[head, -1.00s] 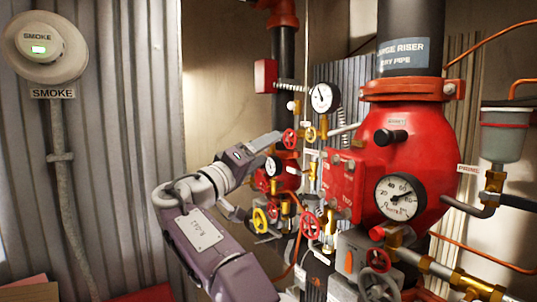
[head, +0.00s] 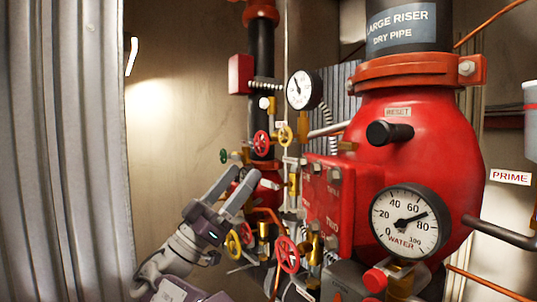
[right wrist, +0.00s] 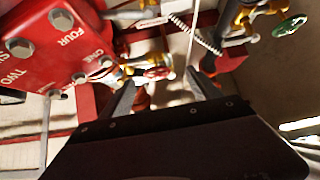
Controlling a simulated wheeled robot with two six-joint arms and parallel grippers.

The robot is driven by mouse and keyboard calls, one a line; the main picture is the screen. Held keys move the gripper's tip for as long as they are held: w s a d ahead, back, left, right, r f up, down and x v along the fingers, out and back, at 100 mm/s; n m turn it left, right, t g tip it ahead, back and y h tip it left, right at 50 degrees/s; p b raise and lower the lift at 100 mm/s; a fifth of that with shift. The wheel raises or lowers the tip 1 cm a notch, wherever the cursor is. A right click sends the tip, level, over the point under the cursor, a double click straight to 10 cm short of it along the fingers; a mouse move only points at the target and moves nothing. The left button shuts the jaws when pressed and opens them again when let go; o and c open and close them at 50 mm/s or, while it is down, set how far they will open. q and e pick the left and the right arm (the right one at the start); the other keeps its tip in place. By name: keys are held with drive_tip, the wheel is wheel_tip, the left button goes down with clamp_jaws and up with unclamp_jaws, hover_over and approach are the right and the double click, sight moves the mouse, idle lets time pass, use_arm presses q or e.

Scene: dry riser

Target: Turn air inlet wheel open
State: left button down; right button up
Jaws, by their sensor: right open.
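Several small handwheels sit on the pipework left of the big red valve body (head: 430,150). An upper red wheel (head: 261,143) and a yellow wheel (head: 285,136) are side by side, with a green wheel (head: 223,156) to their left. A lower yellow wheel (head: 234,243) and a larger red wheel (head: 287,254) are below. I cannot read which is the air inlet wheel. My right gripper (head: 240,178) is open, below and left of the upper red wheel. In the right wrist view its fingers (right wrist: 163,80) appear either side of a red wheel (right wrist: 157,72); contact is unclear. My left gripper is not in view.
A red bolted cover plate (head: 330,205) and a water gauge (head: 408,222) are to the right. A smaller gauge (head: 303,90) hangs above the wheels. Thin pipes crowd around them. Bare wall and corrugated metal (head: 60,150) lie left.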

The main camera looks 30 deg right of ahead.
sight(258, 148)
wheel_tip(258, 148, up, 2)
drive_tip(key=s+a+p, duration=0.1)
drive_tip(key=s+a, duration=0.1)
drive_tip(key=w+d+r+p, duration=0.1)
drive_tip(key=d+p, duration=0.1)
drive_tip(key=d+r+p, duration=0.1)
drive_tip(key=d, duration=0.2)
drive_tip(key=w+d+r+p, duration=0.1)
drive_tip(key=d+r+p, duration=0.1)
drive_tip(key=shift+w+d+p, duration=0.3)
drive_tip(key=shift+d, duration=0.05)
drive_tip(key=shift+s+d+r, duration=0.15)
drive_tip(key=shift+d+r, duration=0.05)
drive_tip(key=shift+r, duration=0.1)
drive_tip(key=shift+s+a+r, duration=0.25)
drive_tip(key=shift+s+a, duration=0.3)
drive_tip(key=shift+a, duration=0.15)
drive_tip(key=shift+w+d, duration=0.1)
drive_tip(key=shift+w+d+f, duration=0.15)
drive_tip(key=shift+w+d, duration=0.05)
drive_tip(key=c, duration=0.5)
drive_tip(key=shift+d, duration=0.15)
drive_tip(key=c, duration=0.5)
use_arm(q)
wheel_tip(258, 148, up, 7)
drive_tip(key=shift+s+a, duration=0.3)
use_arm(e)
drive_tip(key=c, duration=0.4)
